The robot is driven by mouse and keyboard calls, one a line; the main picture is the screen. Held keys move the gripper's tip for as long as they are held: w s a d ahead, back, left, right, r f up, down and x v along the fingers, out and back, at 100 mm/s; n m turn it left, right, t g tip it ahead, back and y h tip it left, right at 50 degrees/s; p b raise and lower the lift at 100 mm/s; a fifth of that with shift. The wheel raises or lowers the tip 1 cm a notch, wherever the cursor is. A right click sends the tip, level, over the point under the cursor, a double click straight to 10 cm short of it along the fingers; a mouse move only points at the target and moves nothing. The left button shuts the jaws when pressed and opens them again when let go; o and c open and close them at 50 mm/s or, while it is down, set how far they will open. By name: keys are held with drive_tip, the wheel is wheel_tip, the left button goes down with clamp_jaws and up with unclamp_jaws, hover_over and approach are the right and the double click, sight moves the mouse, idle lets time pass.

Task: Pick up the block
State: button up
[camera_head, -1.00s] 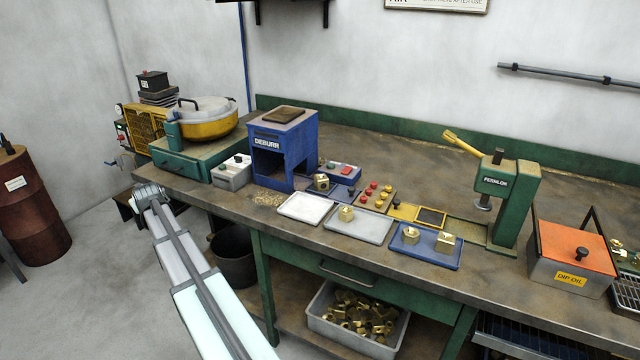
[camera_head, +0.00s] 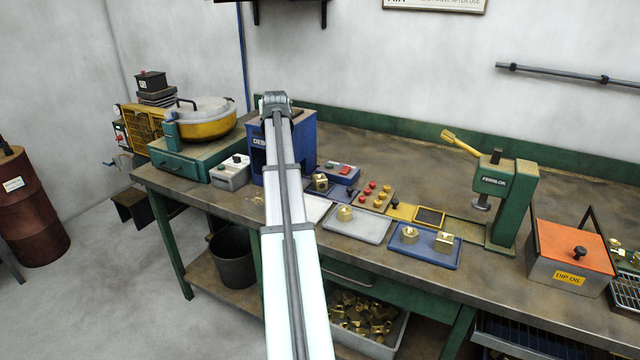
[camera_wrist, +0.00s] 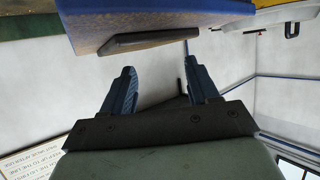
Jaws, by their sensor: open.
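Several brass blocks show in the head view. One block (camera_head: 345,214) sits on the grey tray (camera_head: 372,232). Two more, a left block (camera_head: 410,235) and a right block (camera_head: 444,242), sit on the blue tray (camera_head: 425,259). Another brass block (camera_head: 320,182) sits beside the blue deburr machine (camera_head: 306,152). In the wrist view, my gripper (camera_wrist: 159,65) is open, with nothing between its fingers. In the head view my arm reaches up in front of the deburr machine; its fingers cannot be made out there. No block shows in the wrist view.
My arm partly covers the deburr machine and the white tray (camera_head: 314,208). A green press (camera_head: 507,190) and an orange-lidded dip oil box (camera_head: 571,255) stand to the right. A yellow tumbler bowl (camera_head: 206,122) is at left. A bin of brass parts (camera_head: 362,317) is below the bench (camera_head: 480,276).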

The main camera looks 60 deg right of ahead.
drive_tip(key=s+d+m+g, duration=0.2)
drive_tip(key=s+d, duration=0.4)
drive_tip(key=s, duration=0.4)
drive_tip(key=n+g+y, duration=0.3)
drive_tip(key=n+y, duration=0.1)
drive_tip(key=y, duration=0.4)
hover_over(320, 179)
drive_tip(key=s+a, duration=0.3)
wheel_tip(320, 179, down, 13)
drive_tip(key=x, duration=0.8)
drive_tip(key=shift+w+d+f, duration=0.2)
drive_tip(key=shift+d, duration=0.2)
drive_tip(key=shift+d+x, duration=0.15)
drive_tip(key=shift+x, duration=1.15)
drive_tip(key=shift+d+x, duration=0.1)
drive_tip(key=shift+x, duration=1.2)
drive_tip(key=shift+r, duration=0.1)
drive_tip(key=shift+c, duration=0.2)
clamp_jaws()
